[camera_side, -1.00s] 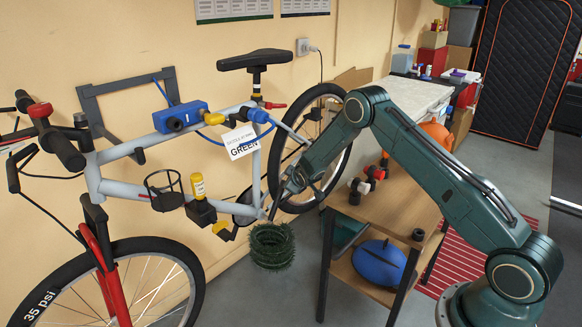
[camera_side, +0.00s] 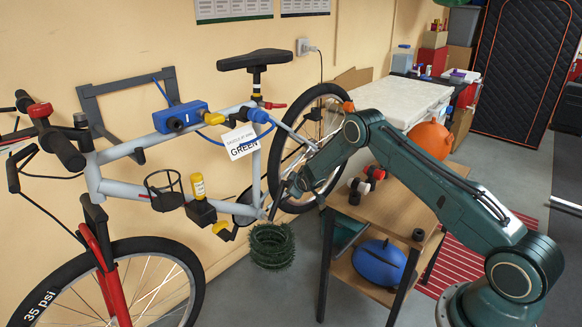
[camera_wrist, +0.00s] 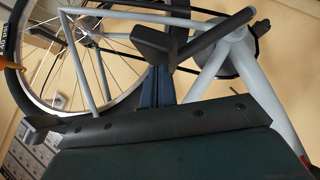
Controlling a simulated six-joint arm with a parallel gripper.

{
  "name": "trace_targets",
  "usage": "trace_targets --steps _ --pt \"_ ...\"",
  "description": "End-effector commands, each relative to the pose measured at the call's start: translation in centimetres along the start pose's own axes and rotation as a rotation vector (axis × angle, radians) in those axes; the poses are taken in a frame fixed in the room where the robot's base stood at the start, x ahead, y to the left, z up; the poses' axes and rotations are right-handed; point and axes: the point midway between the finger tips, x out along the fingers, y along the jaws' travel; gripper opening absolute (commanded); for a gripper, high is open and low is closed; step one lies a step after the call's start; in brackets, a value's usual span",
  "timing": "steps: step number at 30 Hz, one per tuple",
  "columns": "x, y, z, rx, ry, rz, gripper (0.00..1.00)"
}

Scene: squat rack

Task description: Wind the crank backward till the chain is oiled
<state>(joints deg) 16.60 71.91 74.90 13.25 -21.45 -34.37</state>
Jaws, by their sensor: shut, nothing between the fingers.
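A grey bicycle (camera_side: 128,180) hangs in front of the wall. Its dark crank area (camera_side: 240,214) sits low in the middle, left of my gripper (camera_side: 273,207); a yellow pedal (camera_side: 222,229) shows below it. In the wrist view a dark crank arm (camera_wrist: 215,36) crosses the pale frame hub, close to my gripper (camera_wrist: 155,85). My gripper is shut and empty. Whether it touches the crank I cannot tell. A bottle with a yellow label (camera_side: 198,187) stands upright on a dark mount on the frame. The chain is mostly hidden, and I see no oil on it.
A green bristly coil (camera_side: 271,247) is under my gripper. A wooden table (camera_side: 398,209) stands to the right, with a blue rounded thing (camera_side: 378,262) on its lower shelf. The rear wheel (camera_side: 301,153) is behind my forearm. A tag reading GREEN (camera_side: 240,141) hangs from the frame.

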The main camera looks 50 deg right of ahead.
Motion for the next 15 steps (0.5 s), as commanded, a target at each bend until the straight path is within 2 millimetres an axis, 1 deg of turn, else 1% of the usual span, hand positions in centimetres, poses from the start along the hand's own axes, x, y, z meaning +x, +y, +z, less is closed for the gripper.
trace_targets --steps 8,15 --pt "0.2 0.2 0.2 0.012 -0.001 -0.01 0.0" --pt "1.4 1.3 1.5 0.079 -0.003 -0.071 0.0"
